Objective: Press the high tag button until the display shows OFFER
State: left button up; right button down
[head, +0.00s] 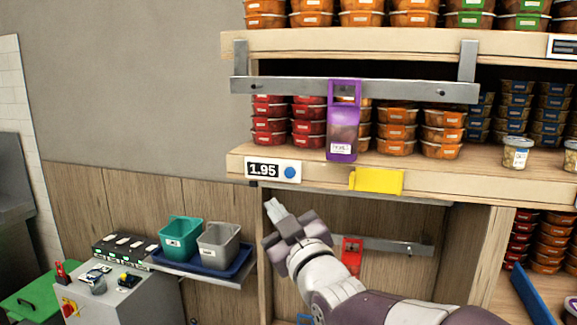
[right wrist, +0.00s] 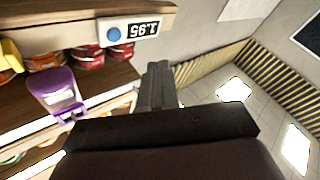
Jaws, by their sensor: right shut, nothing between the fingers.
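The high tag (head: 272,170) is a small display on the front edge of the middle shelf, and it reads 1.95. Its round blue button (head: 290,173) is at the right end of the tag. In the right wrist view the tag (right wrist: 140,31) appears upside down, with the blue button (right wrist: 113,34) beside the digits. My right gripper (head: 273,205) is shut and empty, a little below the tag and apart from it. In the right wrist view its closed fingers (right wrist: 158,82) point up toward the tag. My left gripper is not in view.
A yellow tag (head: 376,181) sits on the shelf edge right of the button. A purple holder (head: 342,125) hangs from a metal rail (head: 400,91) above. Teal (head: 180,236) and grey bins (head: 218,243) stand on a blue tray at left.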

aim_at(290, 173)
jog(key=r, duration=0.2)
jog(key=shift+s+a+r+n+t+y, duration=0.3)
jog(key=shift+a+r+t+y, duration=0.05)
jog(key=shift+t+y, duration=0.05)
jog(key=shift+w+d+p, duration=0.45)
jog(key=shift+w+p, duration=0.3)
jog(key=shift+w, duration=0.65)
jog(key=shift+w+d+p, duration=0.45)
jog(key=shift+w+p, duration=0.25)
jog(key=shift+w, duration=0.7)
jog(key=shift+w+d+p, duration=0.45)
jog(key=shift+w+p, duration=0.3)
jog(key=shift+w, duration=0.65)
jog(key=shift+w, duration=0.1)
jog(key=shift+w+d+f, duration=0.1)
jog(key=shift+w, duration=0.25)
